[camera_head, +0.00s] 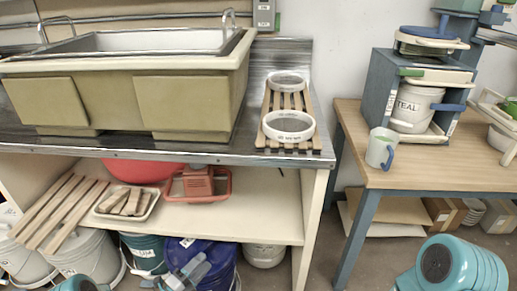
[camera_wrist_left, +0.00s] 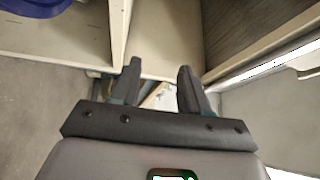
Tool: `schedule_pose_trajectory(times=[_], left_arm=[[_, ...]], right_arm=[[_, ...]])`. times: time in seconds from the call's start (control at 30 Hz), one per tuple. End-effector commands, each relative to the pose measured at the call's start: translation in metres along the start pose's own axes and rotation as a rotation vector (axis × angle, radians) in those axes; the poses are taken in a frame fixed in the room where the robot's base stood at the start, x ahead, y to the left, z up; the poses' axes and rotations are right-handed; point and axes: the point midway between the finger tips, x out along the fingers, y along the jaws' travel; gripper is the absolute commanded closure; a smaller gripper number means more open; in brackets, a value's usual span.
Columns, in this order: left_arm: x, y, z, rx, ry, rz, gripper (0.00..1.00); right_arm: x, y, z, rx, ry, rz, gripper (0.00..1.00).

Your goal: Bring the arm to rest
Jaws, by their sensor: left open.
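My left gripper (camera_head: 192,268) is low at the bottom of the head view, in front of the blue bucket (camera_head: 215,254) under the shelf. In the left wrist view the left gripper (camera_wrist_left: 159,70) shows two dark fingers spread apart with nothing between them. A teal part of my arm shows at the lower right of the head view, but my right gripper is not seen.
A sink (camera_head: 150,55) stands on a metal counter. Below it, a shelf (camera_head: 250,215) holds a red basin (camera_head: 142,171) and a tray of wooden pieces (camera_head: 126,203). A wooden table (camera_head: 450,170) at right holds a mug (camera_head: 380,148) and a bucket labelled TEAL (camera_head: 412,105).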

Motion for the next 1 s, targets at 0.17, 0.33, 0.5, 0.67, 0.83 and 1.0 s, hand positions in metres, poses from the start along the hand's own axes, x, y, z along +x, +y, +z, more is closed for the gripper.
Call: schedule_pose_trajectory(times=[0.17, 0.33, 0.5, 0.67, 0.83, 1.0], left_arm=[[0.029, -0.073, -0.037, -0.267, -0.075, 0.158, 0.55], [0.024, -0.108, -0.082, -0.639, -0.239, 0.382, 0.55], [-0.041, -0.110, -0.142, -1.162, -0.608, 0.671, 0.55], [-0.122, -0.083, -0.186, -1.547, -1.026, 0.826, 0.55], [-0.182, -0.075, -0.225, -1.841, -1.454, 0.869, 0.55], [-0.192, -0.074, -0.233, -1.963, -1.627, 0.823, 0.55]], right_arm=[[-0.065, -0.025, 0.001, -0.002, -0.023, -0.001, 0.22], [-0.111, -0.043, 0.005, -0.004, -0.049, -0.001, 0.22], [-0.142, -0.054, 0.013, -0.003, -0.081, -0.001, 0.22], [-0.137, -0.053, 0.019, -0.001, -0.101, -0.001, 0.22], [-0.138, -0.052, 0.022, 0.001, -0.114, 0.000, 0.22], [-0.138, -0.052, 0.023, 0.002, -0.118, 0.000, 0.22]])
